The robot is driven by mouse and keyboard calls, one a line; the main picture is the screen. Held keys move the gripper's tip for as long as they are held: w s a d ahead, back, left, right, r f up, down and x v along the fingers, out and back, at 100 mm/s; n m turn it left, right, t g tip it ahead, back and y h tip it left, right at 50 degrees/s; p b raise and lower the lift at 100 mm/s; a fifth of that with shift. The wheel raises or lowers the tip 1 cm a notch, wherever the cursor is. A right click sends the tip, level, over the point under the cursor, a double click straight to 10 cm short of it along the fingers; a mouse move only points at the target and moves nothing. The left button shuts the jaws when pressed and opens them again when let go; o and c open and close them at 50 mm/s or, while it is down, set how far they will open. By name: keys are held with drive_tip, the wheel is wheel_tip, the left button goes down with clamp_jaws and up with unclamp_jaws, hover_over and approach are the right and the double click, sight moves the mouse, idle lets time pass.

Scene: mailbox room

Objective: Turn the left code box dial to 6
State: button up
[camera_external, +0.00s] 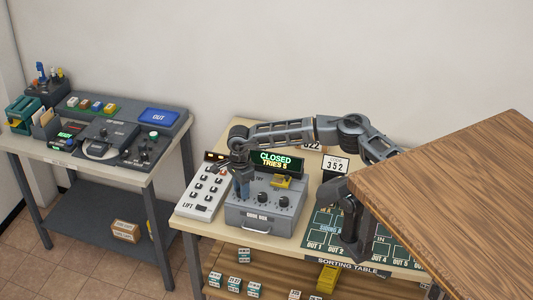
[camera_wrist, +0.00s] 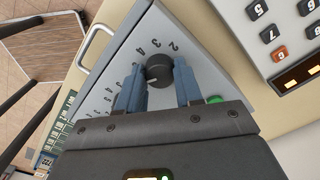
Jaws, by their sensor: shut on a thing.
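The grey code box (camera_external: 258,218) stands on the table with a front handle and a sloped top. Its green display (camera_external: 276,161) reads CLOSED, TRIES 5. My gripper (camera_external: 243,182) is over the box's left end and hides the left dial in the external view. In the wrist view, my gripper (camera_wrist: 159,88) has its blue fingers on either side of the black left dial (camera_wrist: 158,69), shut on it. Digits 2, 3 and 4 show beside the dial; which one its mark points to is unclear. The middle dial (camera_external: 263,197) and right dial (camera_external: 283,202) are clear of the gripper.
A white LIFT keypad (camera_external: 205,190) stands close to the left of the box. A card (camera_external: 335,166) reading CODE 352 stands behind right. A green sorting mat (camera_external: 322,235) lies to the right. A wooden top (camera_external: 470,190) fills the right foreground.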

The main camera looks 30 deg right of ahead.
drive_tip(key=shift+n, duration=1.2)
drive_tip(key=o, duration=1)
drive_tip(key=shift+o, duration=0.2)
wheel_tip(320, 180, up, 8)
drive_tip(key=shift+f+b, duration=0.1)
drive_tip(key=shift+b, duration=0.35)
